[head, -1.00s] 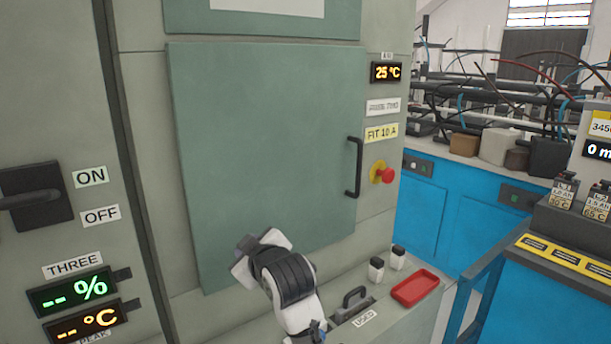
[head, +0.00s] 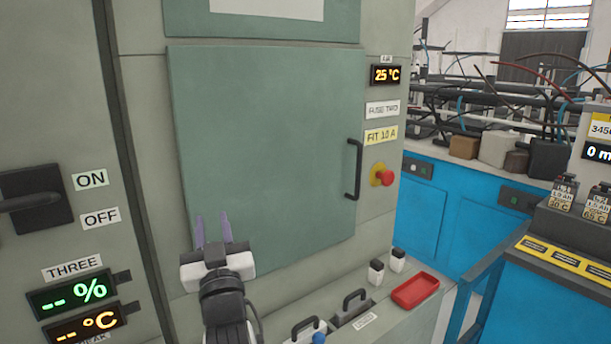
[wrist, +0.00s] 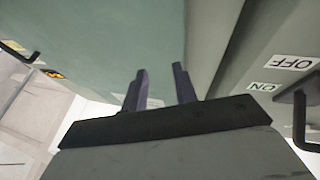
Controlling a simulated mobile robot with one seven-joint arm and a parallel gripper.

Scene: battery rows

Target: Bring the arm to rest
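My gripper (head: 213,232) is in front of the lower left part of the closed green cabinet door (head: 270,150) in the head view. Its two purple-grey fingers point up and stand apart, with nothing between them. The wrist view also shows the fingers (wrist: 160,88) apart and empty, with the green door beyond them. My arm comes up from the bottom edge of the head view. Whether the fingers touch the door cannot be told.
A black door handle (head: 354,169) and a red knob (head: 386,178) are at right. Below are a red tray (head: 415,288), two small fuse-like blocks (head: 376,271) and black handles (head: 352,302) on the ledge. A black switch lever (head: 35,200) is at left. Blue cabinets (head: 470,215) stand behind.

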